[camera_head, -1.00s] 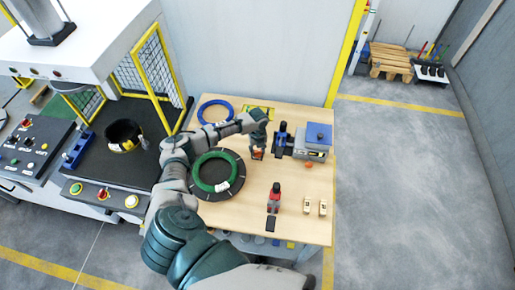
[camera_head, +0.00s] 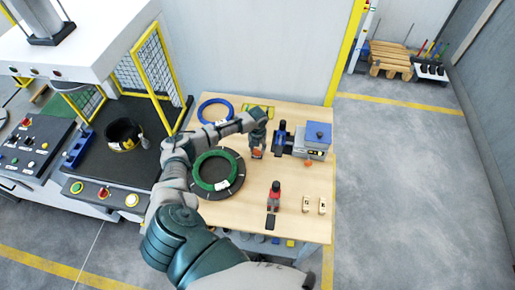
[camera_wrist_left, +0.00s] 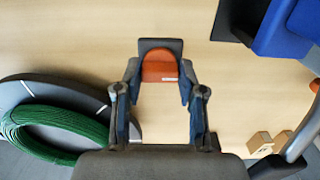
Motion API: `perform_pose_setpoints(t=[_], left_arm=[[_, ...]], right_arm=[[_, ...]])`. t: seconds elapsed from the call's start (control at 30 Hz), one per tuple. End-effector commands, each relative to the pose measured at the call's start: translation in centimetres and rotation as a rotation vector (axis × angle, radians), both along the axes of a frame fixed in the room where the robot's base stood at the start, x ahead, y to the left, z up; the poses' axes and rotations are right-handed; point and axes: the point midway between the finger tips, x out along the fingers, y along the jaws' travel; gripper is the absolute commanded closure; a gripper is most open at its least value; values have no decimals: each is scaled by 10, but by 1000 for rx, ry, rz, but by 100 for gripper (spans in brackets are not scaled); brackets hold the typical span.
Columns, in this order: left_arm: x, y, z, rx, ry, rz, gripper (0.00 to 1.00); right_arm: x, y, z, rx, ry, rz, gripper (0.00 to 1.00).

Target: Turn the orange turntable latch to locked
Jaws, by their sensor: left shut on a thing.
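The orange latch (camera_wrist_left: 160,66) shows in the left wrist view as a rounded orange piece against a dark grey plate, between the fingers of my left gripper (camera_wrist_left: 158,92). The left gripper is shut on it. In the head view the left gripper (camera_head: 257,150) points down at the table, right of the turntable, and mostly hides the latch. The dark round turntable (camera_head: 236,189) carries a green coil (camera_head: 199,180), which also shows in the left wrist view (camera_wrist_left: 40,150). Whether the latch is at locked cannot be told. My right gripper is not in view.
A blue-and-grey device (camera_head: 317,143) stands close right of the left gripper. A red-and-black tool (camera_head: 275,192) and two small cream blocks (camera_head: 306,203) sit near the front right. A blue ring (camera_head: 203,106) lies at the back left.

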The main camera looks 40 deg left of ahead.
Motion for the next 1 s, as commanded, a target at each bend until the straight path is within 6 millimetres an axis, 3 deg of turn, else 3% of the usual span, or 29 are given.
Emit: perform_pose_setpoints(t=[0.27,0.3,0.4,0.77,1.0], left_arm=[[1,1,1,1,-3,-1,95],[1,1,1,1,-3,-1,56],[1,1,1,1,-3,-1,35],[1,0,5,1,-2,0,35],[2,1,50,1,-4,-1,35]], right_arm=[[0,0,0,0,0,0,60],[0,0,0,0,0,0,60],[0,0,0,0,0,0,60],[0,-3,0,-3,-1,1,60],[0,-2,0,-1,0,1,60]])
